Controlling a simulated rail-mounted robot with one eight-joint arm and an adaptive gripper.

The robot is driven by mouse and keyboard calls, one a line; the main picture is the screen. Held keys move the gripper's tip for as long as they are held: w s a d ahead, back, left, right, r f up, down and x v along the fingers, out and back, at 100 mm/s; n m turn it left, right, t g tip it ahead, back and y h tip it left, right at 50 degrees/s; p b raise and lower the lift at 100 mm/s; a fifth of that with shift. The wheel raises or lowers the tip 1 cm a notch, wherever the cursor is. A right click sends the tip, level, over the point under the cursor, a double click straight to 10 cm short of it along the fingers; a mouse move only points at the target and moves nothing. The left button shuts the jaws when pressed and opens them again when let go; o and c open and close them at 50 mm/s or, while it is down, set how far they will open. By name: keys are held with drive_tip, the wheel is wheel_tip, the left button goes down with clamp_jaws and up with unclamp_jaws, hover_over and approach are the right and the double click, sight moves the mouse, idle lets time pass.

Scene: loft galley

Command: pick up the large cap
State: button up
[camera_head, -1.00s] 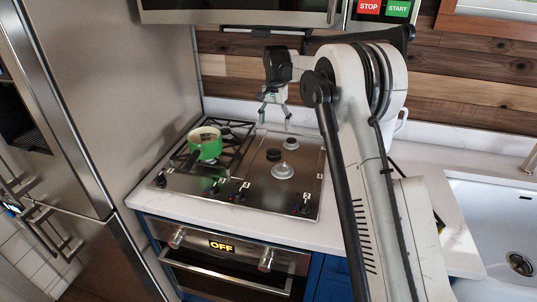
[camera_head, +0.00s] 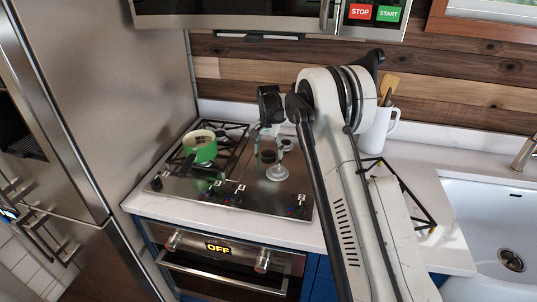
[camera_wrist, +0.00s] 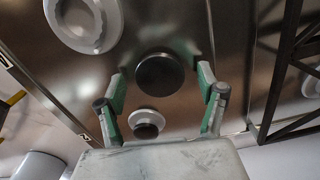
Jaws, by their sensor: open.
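The large cap, a plain dark round disc, lies on the bare steel side of the cooktop in the wrist view (camera_wrist: 160,73). In the head view it is a dark spot (camera_head: 268,157) partly hidden by my gripper. My gripper (camera_head: 269,150) is open and hangs over the cap. In the wrist view its green-padded fingers (camera_wrist: 161,82) stand on either side of the cap, with nothing between them held. I cannot tell how high the fingertips are above the steel.
A large pale burner base (camera_wrist: 85,22) and a small burner with a dark cap (camera_wrist: 146,123) flank the cap. A green pot (camera_head: 200,147) stands on the left grate. A loose black grate (camera_head: 428,217) and white pitcher (camera_head: 378,130) are on the right counter.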

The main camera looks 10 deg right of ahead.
sight(268, 154)
drive_tip(key=shift+f, duration=0.2)
drive_tip(key=c, duration=1.3)
drive_tip(key=shift+r, duration=0.1)
drive_tip(key=shift+r, duration=0.75)
drive_tip(key=r, duration=0.2)
drive_tip(key=b, duration=0.1)
drive_tip(key=shift+s+a+r, duration=0.15)
drive_tip(key=shift+s+r, duration=0.1)
drive_tip(key=shift+r, duration=0.15)
drive_tip(key=s+a+r+b, duration=0.1)
drive_tip(key=s+a+r, duration=0.4)
drive_tip(key=s, duration=0.4)
drive_tip(key=shift+s+a+r, duration=0.25)
drive_tip(key=shift+a+r, duration=0.15)
drive_tip(key=shift+r, duration=0.4)
